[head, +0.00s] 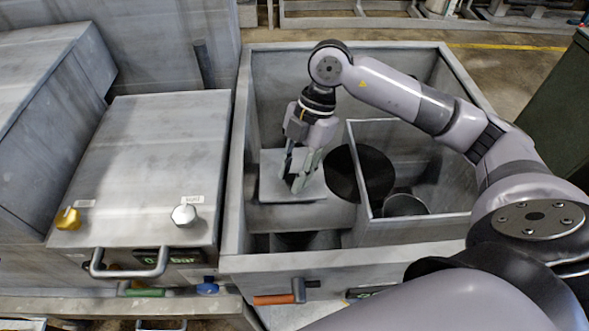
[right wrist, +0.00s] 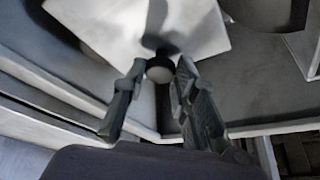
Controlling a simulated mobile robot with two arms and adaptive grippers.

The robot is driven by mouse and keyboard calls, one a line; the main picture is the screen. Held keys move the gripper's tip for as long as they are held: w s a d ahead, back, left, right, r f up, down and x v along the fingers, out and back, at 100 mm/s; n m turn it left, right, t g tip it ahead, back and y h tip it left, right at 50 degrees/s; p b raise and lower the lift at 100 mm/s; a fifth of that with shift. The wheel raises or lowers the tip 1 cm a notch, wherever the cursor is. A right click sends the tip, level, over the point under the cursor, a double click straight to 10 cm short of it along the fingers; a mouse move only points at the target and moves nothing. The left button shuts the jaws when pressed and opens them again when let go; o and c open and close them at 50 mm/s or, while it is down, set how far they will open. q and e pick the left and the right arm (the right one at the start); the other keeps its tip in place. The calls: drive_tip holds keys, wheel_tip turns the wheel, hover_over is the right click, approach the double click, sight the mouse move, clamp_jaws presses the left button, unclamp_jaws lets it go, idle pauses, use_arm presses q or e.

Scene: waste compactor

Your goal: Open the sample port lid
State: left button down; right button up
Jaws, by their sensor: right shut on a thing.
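The sample port lid, a light grey square plate (head: 275,187), shows inside the open grey bin in the head view. In the right wrist view the plate (right wrist: 105,25) fills the upper middle, with a small round dark knob (right wrist: 159,73) near its edge. My right gripper (head: 297,183) reaches down into the bin over the plate. In the right wrist view its two fingers (right wrist: 160,75) are on either side of the knob, shut on it. The fingers hide part of the plate in the head view. My left gripper is not in view.
The grey bin (head: 241,150) has high walls around my right gripper. A dark round opening (head: 365,172) and a walled compartment (head: 440,226) lie right of the plate. A closed panel (head: 150,150) with gold and silver knobs and a front handle (head: 130,270) stands at left.

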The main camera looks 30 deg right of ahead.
clamp_jaws()
drive_tip(key=shift+w+r, duration=0.1)
drive_tip(key=shift+r, duration=0.1)
idle(0.3)
